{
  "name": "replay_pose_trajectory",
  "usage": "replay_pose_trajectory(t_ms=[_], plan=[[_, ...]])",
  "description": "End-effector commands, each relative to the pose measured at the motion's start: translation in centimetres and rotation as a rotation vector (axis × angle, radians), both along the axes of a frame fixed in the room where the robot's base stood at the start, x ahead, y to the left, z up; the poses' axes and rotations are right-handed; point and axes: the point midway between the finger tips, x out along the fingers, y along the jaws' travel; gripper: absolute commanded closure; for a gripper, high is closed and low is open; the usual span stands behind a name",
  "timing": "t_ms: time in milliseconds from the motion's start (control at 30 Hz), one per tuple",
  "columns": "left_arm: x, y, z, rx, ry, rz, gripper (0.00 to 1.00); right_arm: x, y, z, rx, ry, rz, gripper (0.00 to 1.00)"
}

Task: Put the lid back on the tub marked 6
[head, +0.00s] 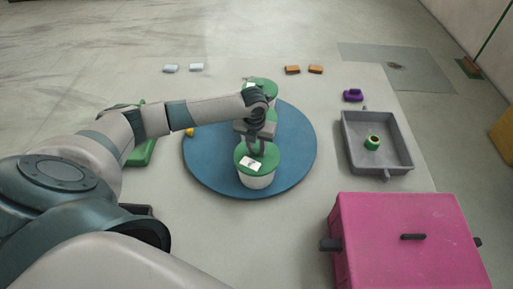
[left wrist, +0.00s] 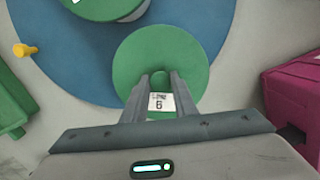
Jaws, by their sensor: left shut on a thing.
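A white tub (head: 257,182) stands at the near side of the round blue mat (head: 205,158). A round green lid (head: 243,152) covers its top; I cannot tell whether it is seated or slightly above the rim. A white card marked 6 (left wrist: 158,102) is on this lid, which fills the middle of the left wrist view (left wrist: 195,65). My left gripper (head: 257,148) points down over the lid, shut on its green knob (left wrist: 160,80). A second tub with a green lid (head: 263,84) stands behind, partly hidden by my left arm. My right gripper is not in view.
A pink box (head: 405,255) stands at the near right. A grey tray (head: 350,140) holds a small green ring-like piece (head: 373,142). A purple piece (head: 353,95), orange blocks (head: 292,69) and pale blocks (head: 196,67) lie farther back. A green object (head: 143,152) lies left of the mat.

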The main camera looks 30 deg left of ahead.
Motion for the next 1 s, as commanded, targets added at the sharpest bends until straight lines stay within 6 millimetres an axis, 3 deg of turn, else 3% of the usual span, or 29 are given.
replay_pose_trajectory(t_ms=[767, 800, 867, 1000], plan=[[0.01, -0.02, -0.02, 0.0, 0.0, 0.0, 0.97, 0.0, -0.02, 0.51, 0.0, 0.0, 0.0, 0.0], [0.01, -0.02, -0.02, 0.0, 0.0, 0.0, 0.68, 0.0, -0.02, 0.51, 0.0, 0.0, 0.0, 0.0], [0.0, -0.01, -0.02, 0.0, 0.0, 0.0, 0.53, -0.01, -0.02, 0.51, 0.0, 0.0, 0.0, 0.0], [0.0, -0.01, -0.02, 0.0, 0.0, 0.0, 0.53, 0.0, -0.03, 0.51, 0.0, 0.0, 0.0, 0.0]])
